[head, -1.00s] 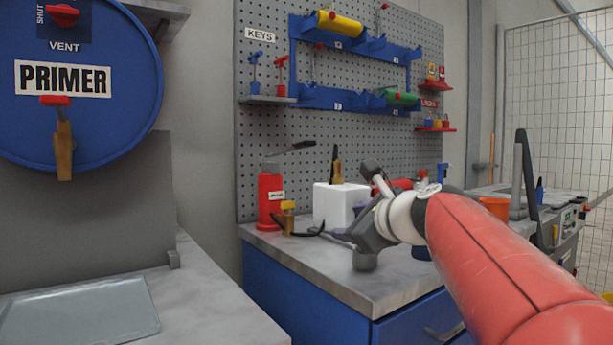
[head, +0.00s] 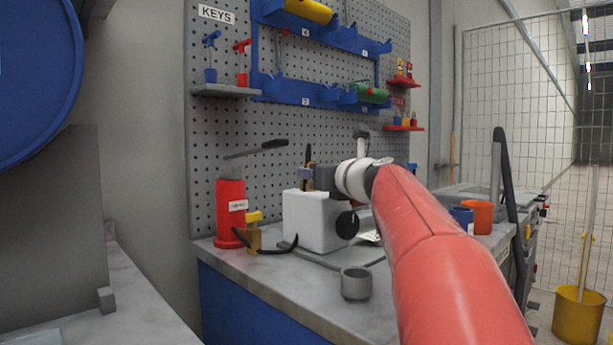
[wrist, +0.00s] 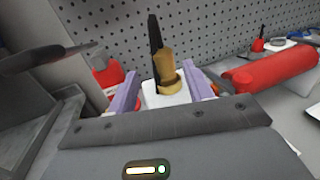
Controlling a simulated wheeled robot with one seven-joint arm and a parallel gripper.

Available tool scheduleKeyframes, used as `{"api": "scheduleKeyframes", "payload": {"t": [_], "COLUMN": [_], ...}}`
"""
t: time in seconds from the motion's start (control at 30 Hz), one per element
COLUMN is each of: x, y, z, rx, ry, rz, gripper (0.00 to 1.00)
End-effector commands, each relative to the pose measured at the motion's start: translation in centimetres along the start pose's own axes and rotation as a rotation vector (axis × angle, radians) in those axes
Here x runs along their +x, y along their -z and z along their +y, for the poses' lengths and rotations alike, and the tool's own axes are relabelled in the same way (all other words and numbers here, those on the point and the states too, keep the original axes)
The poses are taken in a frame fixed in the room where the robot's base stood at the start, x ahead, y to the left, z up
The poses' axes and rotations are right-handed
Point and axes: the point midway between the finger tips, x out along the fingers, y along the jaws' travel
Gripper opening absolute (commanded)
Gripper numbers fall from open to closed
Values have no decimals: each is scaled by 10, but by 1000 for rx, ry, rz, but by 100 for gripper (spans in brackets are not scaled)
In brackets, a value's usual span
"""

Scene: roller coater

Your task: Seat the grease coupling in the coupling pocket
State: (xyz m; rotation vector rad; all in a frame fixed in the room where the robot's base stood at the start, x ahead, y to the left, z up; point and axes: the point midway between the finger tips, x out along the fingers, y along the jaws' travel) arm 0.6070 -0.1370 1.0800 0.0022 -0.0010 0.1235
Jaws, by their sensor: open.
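A brass fitting with an upright black part, likely the grease coupling, stands on the white box (head: 312,222). In the wrist view this brass fitting (wrist: 166,68) shows between and beyond the lilac fingers. My gripper (head: 305,174) is open above the white box, with its jaws either side of the fitting; I cannot tell whether they touch it. In the head view my gripper hides most of the fitting, leaving its black top (head: 308,152). Which part is the coupling pocket I cannot tell. An open grey cup (head: 355,284) stands near the bench's front edge.
A red grease pump (head: 231,210) with a lever stands left of the box. Beside it are a yellow-topped brass piece (head: 253,234) and a black hose. A pegboard (head: 310,125) rises behind. A red cylinder (wrist: 275,70) lies right of the fingers.

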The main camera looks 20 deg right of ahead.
Motion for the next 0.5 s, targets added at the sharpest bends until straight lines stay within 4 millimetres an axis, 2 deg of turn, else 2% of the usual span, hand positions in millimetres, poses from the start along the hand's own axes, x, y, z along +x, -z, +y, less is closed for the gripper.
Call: {"api": "scheduleKeyframes", "payload": {"t": [0.3, 0.5], "x": [45, 54], "y": [-5, -4], "z": [-6, -5], "rx": [0, -1], "ry": [-2, -2], "rz": [2, 1], "gripper": [51, 51]}}
